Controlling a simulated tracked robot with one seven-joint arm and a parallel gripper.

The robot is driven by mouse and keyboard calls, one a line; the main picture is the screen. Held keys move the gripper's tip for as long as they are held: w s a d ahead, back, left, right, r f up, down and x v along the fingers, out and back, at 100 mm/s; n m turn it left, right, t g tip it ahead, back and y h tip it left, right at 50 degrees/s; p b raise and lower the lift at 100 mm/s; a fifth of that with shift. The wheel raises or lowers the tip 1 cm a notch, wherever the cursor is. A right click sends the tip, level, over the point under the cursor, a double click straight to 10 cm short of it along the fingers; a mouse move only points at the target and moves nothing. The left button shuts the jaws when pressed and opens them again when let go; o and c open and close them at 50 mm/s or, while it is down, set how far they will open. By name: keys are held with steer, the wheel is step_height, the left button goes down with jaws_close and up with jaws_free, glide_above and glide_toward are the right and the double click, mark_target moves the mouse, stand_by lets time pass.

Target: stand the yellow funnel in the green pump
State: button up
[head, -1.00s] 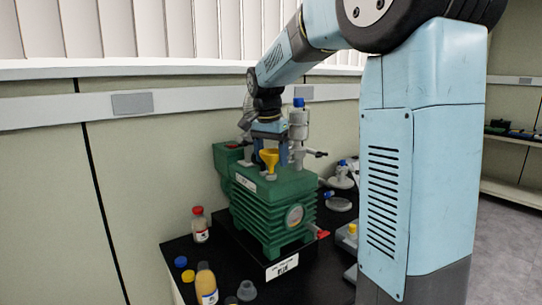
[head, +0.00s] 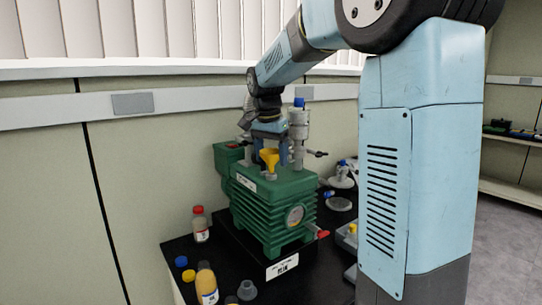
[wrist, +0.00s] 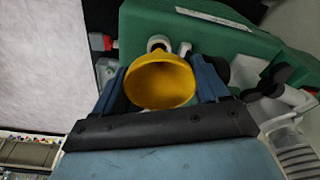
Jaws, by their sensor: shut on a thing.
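The yellow funnel (head: 269,158) is upright, wide mouth up, at the top of the green pump (head: 275,205). In the wrist view the funnel (wrist: 160,82) sits between the two blue fingers of my gripper (wrist: 160,88), which is shut on it. The pump's green top (wrist: 225,35) lies behind and below it there. In the head view my gripper (head: 268,146) is just above the pump's top. The funnel's lower end meets a small grey port on the pump in the head view; how far in it sits is hidden.
A grey glass column with a blue cap (head: 299,130) stands close to the right of my gripper. A red-capped bottle (head: 200,225) and an orange bottle (head: 206,285) stand on the black table left of the pump. The wall is close behind.

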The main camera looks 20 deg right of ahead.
steer(key=shift+w, duration=0.1)
steer(key=o, duration=0.8)
steer(key=shift+c, duration=0.2)
steer(key=shift+o, duration=1.4)
steer(key=shift+a+r, duration=0.1)
step_height(320, 180, up, 13)
steer(key=s+a, duration=0.1)
steer(key=shift+s+r, duration=0.2)
steer(key=shift+a, duration=0.1)
steer(key=s+f+n+t, duration=0.1)
steer(key=s+f+n, duration=0.2)
steer(key=s, duration=0.6)
steer(key=s+f+n+t, duration=0.2)
steer(key=s+f+n, duration=0.1)
steer(key=s+f, duration=0.5)
steer(key=s+d+f+n+t+y, duration=0.1)
steer(key=s+f+n, duration=0.2)
steer(key=s, duration=0.7)
step_height(320, 180, down, 2)
steer(key=shift+f+n+t, duration=0.25)
steer(key=shift+n+t, duration=0.05)
steer(key=shift+n, duration=0.1)
